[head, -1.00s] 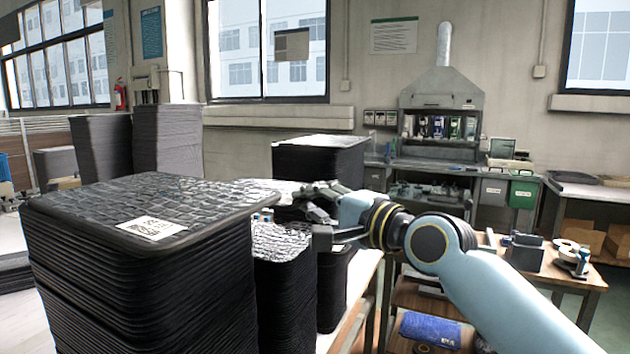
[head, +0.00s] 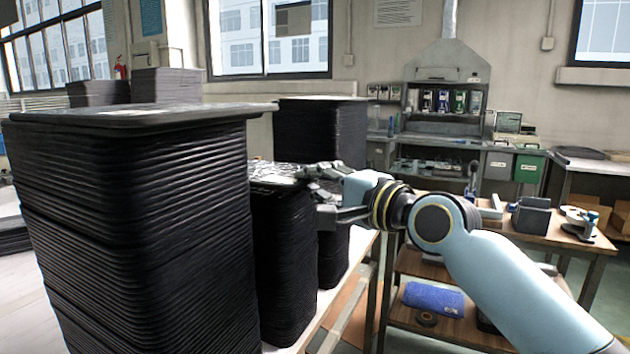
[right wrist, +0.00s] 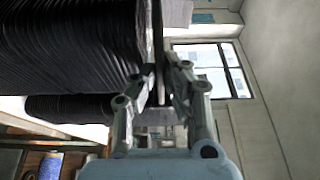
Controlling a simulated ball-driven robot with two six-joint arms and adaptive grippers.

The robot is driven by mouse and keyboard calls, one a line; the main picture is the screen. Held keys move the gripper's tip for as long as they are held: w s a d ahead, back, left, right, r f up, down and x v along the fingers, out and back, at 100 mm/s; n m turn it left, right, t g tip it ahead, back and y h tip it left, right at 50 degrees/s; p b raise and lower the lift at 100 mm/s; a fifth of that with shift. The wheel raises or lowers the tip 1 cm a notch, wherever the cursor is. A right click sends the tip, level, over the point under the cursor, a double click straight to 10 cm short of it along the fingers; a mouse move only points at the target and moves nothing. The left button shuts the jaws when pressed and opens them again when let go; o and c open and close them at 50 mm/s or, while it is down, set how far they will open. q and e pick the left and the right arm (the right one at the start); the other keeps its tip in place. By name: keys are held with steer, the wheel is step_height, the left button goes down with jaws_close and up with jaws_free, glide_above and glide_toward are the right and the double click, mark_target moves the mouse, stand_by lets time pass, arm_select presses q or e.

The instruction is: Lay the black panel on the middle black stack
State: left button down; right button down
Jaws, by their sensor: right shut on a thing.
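My right gripper (head: 328,190) is shut on the near right edge of a glossy black panel (head: 272,172). The panel lies about level over the middle black stack (head: 284,265), right behind the tall front stack (head: 135,225). I cannot tell whether it touches the stack; its left part is hidden by the front stack. In the right wrist view the gripper (right wrist: 163,85) pinches a thin dark edge, the panel (right wrist: 158,35), beside a ridged black stack (right wrist: 65,45). My left gripper is not in view.
A shorter black stack (head: 333,262) stands behind the middle one, and a further black stack (head: 322,133) rises beyond. To the right, a wooden bench (head: 480,212) holds a dark box (head: 531,216) and tools. Floor shows between table and bench.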

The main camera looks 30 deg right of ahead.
steer(key=shift+f, duration=0.35)
steer(key=shift+f, duration=0.55)
steer(key=shift+r, duration=0.1)
stand_by(0.3)
steer(key=c, duration=1.4)
jaws_free()
steer(key=shift+r, duration=0.1)
steer(key=shift+o, duration=0.2)
steer(key=v, duration=1.2)
